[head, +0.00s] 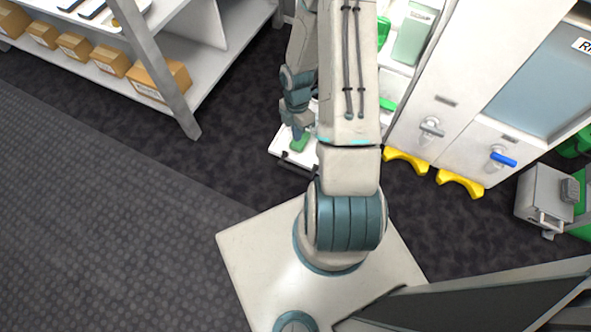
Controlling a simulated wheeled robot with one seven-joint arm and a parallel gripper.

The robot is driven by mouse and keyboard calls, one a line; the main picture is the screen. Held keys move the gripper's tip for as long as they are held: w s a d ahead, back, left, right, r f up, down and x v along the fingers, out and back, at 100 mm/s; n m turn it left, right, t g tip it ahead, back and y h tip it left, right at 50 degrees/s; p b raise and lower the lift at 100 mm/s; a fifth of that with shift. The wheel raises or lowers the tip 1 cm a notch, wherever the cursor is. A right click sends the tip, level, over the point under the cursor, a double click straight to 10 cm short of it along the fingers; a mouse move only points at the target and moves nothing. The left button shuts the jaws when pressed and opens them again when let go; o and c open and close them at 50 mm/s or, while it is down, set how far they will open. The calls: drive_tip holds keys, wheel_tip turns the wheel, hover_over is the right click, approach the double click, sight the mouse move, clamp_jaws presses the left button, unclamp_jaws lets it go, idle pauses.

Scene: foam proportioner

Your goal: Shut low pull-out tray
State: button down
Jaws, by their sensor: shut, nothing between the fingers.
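The low pull-out tray (283,147) is white with a dark strip along its front. It sticks out from the white cabinet, low over the floor, left of my arm's upright link. That link hides its right side and where it meets the cabinet. My gripper (300,134) is shut and empty. It points down over the tray, close to a small green piece at the tray. I cannot tell whether it touches the tray.
The white cabinet (463,147) has valve handles and yellow feet (405,161). A grey box (545,194) stands at the right. A shelf rack (190,60) with cardboard boxes is at upper left. The floor (110,190) at left is clear.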

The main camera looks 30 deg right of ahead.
wheel_tip(320, 180, down, 21)
drive_tip(key=s+a+n+y+b, duration=0.1)
drive_tip(key=s+n+y+b, duration=0.1)
drive_tip(key=n+b, duration=0.3)
drive_tip(key=shift+s+a+b, duration=0.3)
drive_tip(key=shift+a, duration=0.05)
drive_tip(key=shift+f, duration=0.1)
